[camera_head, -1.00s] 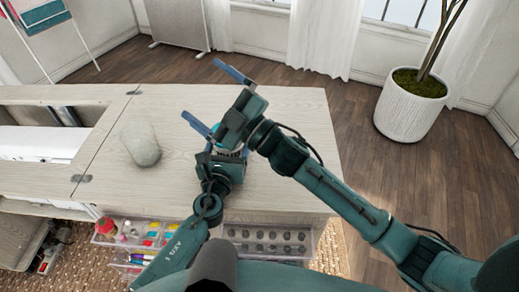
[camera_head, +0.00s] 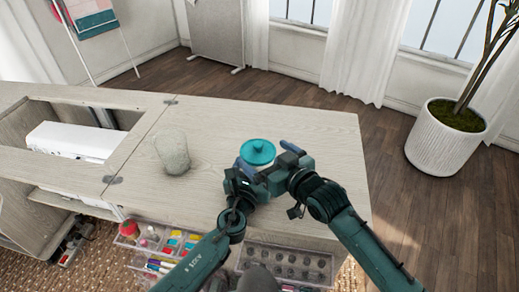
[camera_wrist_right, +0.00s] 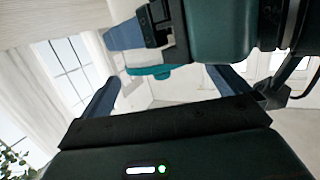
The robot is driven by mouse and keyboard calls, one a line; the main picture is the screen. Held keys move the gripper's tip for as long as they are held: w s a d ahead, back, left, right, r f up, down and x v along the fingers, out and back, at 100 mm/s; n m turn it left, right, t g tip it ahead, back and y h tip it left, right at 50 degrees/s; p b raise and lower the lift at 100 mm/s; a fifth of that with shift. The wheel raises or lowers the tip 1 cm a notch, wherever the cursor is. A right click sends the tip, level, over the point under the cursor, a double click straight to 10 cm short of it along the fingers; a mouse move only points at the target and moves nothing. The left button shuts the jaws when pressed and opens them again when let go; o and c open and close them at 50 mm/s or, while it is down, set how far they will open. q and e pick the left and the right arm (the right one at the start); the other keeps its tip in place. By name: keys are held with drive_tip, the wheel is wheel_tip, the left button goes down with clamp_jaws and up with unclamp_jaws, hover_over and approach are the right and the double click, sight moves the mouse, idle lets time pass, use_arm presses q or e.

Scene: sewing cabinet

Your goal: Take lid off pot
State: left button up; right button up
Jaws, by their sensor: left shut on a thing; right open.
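The teal lid (camera_head: 258,152) with a round knob sits on the pot (camera_head: 241,167), whose pale side shows only as a sliver on the cabinet top. My left gripper (camera_head: 243,184) is shut at the near side of the pot, below the lid; its fingertips are largely hidden. My right gripper (camera_head: 287,152) is at the right of the lid. In the right wrist view its two blue fingers (camera_wrist_right: 163,88) are apart, with the lid's edge (camera_wrist_right: 150,72) seen between them. The left gripper (camera_wrist_right: 128,35) shows close by at the top there.
A grey-green rounded vessel (camera_head: 172,152) stands left on the cabinet top (camera_head: 320,130). A white machine (camera_head: 75,142) lies in the opening at far left. Clear drawers (camera_head: 290,262) with small items stick out in front. The cabinet top behind the lid is clear.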

sight(258, 144)
drive_tip(key=shift+x, duration=2.25)
drive_tip(key=c, duration=1)
drive_tip(key=shift+o, duration=0.2)
drive_tip(key=shift+r, duration=0.3)
drive_tip(key=shift+r, duration=0.85)
